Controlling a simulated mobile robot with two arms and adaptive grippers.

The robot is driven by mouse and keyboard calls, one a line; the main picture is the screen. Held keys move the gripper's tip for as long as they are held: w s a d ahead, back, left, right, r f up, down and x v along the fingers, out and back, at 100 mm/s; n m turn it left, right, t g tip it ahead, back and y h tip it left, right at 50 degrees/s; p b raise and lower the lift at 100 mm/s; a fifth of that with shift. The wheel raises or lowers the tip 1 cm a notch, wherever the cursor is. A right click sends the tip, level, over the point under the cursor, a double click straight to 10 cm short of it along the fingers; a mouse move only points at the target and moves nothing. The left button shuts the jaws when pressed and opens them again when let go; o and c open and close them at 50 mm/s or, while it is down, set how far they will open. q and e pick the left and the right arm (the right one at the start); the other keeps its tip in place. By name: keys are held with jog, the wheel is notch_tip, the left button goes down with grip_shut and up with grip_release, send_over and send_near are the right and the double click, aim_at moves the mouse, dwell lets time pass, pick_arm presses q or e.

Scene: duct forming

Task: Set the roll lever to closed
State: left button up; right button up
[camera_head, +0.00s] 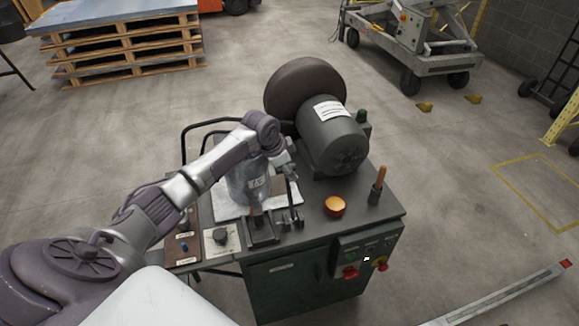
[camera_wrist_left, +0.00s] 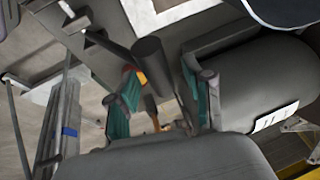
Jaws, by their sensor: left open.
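My left gripper (camera_head: 286,158) reaches over the green machine bench (camera_head: 300,280), just left of the grey motor housing (camera_head: 335,143). In the left wrist view the gripper (camera_wrist_left: 161,82) is open, with teal pads on its two fingers. A dark, thick-ended lever (camera_wrist_left: 150,52) shows between the fingers; I cannot tell if they touch it. In the head view a thin upright lever (camera_head: 291,190) stands below the gripper, its top partly hidden; it seems to be the roll lever. My right gripper is not in view.
An orange dome button (camera_head: 335,206) and a wooden-handled tool (camera_head: 378,185) are on the bench top. A clear cylinder (camera_head: 247,182) stands left of the gripper. The surrounding floor is mostly open.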

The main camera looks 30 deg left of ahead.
pick_arm(q)
jog(key=shift+w+f, duration=0.2)
jog(key=shift+f, duration=0.2)
grip_shut()
